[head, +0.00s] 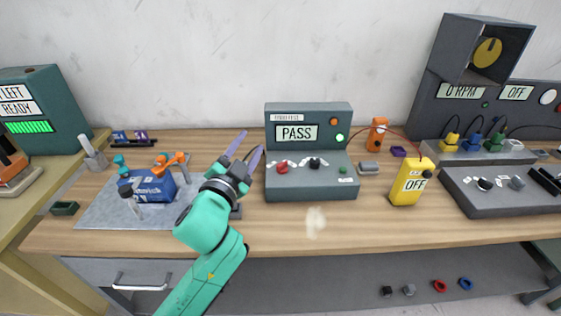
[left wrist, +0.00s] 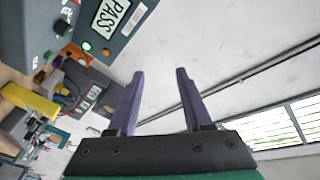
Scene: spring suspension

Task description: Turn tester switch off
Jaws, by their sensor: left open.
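The grey-green tester (head: 310,182) stands at the middle of the bench. Its screen (head: 296,133) reads PASS, and a green lamp (head: 340,138) beside the screen is lit. A red knob (head: 282,167) and a black knob (head: 315,163) sit on its sloping front; I cannot tell which is the switch or how it is set. The tester also shows at the upper left of the left wrist view (left wrist: 128,40). My left gripper (head: 251,145) is open and empty, just left of the tester, pointing up and apart from it. It also shows in the left wrist view (left wrist: 158,75). My right gripper is out of view.
A grey mat (head: 100,211) with a blue box (head: 152,188) and orange-handled tools lies left of my arm. A yellow meter (head: 410,182) reading OFF stands to the right. A dark motor rig (head: 440,105) stands at the far right. Bench front before the tester is clear.

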